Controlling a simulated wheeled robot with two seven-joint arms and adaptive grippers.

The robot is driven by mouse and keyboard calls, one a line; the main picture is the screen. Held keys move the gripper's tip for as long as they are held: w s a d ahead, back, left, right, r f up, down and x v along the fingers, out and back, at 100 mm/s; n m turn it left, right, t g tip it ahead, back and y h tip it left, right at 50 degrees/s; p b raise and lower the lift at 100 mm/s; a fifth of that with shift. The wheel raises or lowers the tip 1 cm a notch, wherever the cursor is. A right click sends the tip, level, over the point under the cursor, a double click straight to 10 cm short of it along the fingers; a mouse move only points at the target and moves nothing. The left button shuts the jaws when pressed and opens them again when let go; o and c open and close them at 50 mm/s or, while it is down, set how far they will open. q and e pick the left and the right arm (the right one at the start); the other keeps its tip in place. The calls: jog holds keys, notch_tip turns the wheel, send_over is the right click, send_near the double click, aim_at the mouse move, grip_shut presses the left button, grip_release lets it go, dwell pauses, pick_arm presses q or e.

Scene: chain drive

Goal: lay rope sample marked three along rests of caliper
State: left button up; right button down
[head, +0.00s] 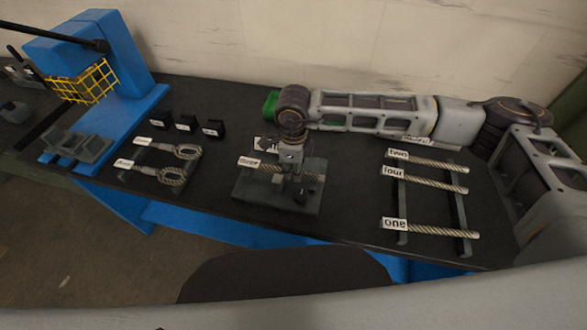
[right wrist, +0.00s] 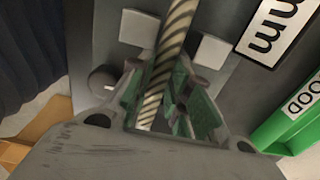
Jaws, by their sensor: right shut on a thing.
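The rope sample marked three (head: 270,167) lies lengthwise over the grey caliper (head: 243,192) in the middle of the table, with its white tag at its left end. My right gripper (head: 291,172) points down above the caliper and is shut on the sample. In the right wrist view the twisted rope (right wrist: 164,55) runs between the green-padded fingers (right wrist: 165,105), with pale blocks of the caliper on both sides. I cannot tell whether the rope touches the rests. The gripper hides part of the rope. My left gripper is not in view.
A rack (head: 402,238) at right holds samples two (head: 440,163), four (head: 435,182) and one (head: 440,231). Looped samples (head: 165,173) and several black blocks (head: 186,123) are at left, beside a blue press (head: 120,115). A green bin (head: 270,103) stands behind.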

jog(key=shift+f, duration=0.15)
jog(key=c, duration=1.3)
grip_release()
jog(key=shift+o, duration=0.2)
notch_tip(320, 180, up, 12)
notch_tip(320, 180, up, 9)
jog(key=p, duration=0.8)
jog(key=shift+p, duration=0.4)
jog(key=shift+r+p, duration=0.55)
